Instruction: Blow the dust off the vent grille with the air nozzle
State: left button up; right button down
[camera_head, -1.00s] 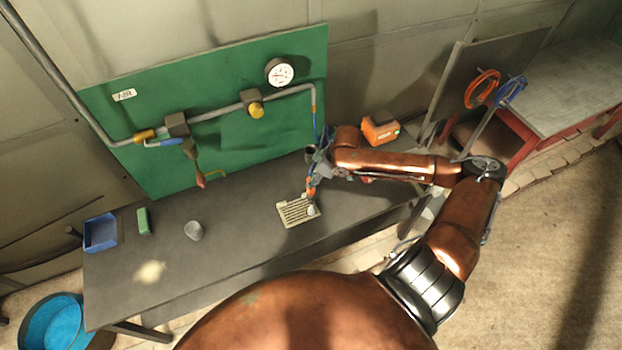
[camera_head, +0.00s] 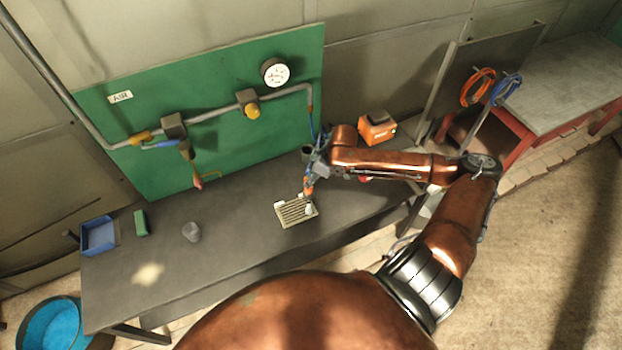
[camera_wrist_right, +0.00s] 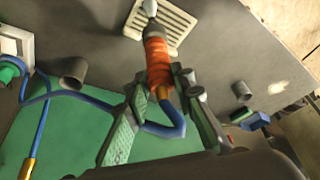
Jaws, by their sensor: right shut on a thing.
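The vent grille (camera_head: 290,211) is a cream slatted plate lying on the grey bench, near its front edge. It also shows at the top of the right wrist view (camera_wrist_right: 176,22). A whitish patch sits at its right end in the head view, and I cannot tell whether it is dust or the nozzle tip. My right gripper (camera_head: 312,178) is shut on the air nozzle (camera_wrist_right: 157,62), which has an orange grip, a dark front and a pale tip. The nozzle tip points at the grille, overlapping its edge in the wrist view. A blue hose trails from the nozzle. My left gripper is not in view.
A green panel (camera_head: 225,140) with pipes, valves and a gauge (camera_head: 275,72) stands behind the bench (camera_head: 240,235). A blue bin (camera_head: 98,236), green block (camera_head: 140,223) and grey cup (camera_head: 191,232) stand at left. An orange box (camera_head: 377,129) stands behind my right arm.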

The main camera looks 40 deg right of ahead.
jog(key=shift+w+d+p, duration=0.2)
jog(key=shift+w, duration=0.7)
jog(key=shift+w+d+p, duration=0.15)
jog(key=shift+w+d, duration=0.05)
jog(key=shift+w, duration=0.7)
jog(key=shift+a, duration=0.1)
jog(key=shift+w+a+p, duration=0.15)
jog(key=shift+w+a, duration=0.1)
jog(key=shift+a, duration=0.85)
jog(key=shift+w+a+p, duration=0.15)
jog(key=shift+w+a, duration=0.1)
jog(key=shift+a, duration=0.9)
jog(key=shift+w+a, duration=0.25)
jog(key=shift+a, duration=0.8)
jog(key=shift+w+a, duration=0.25)
jog(key=shift+a, duration=0.75)
notch_tip(320, 180, up, 6)
dwell(0.4)
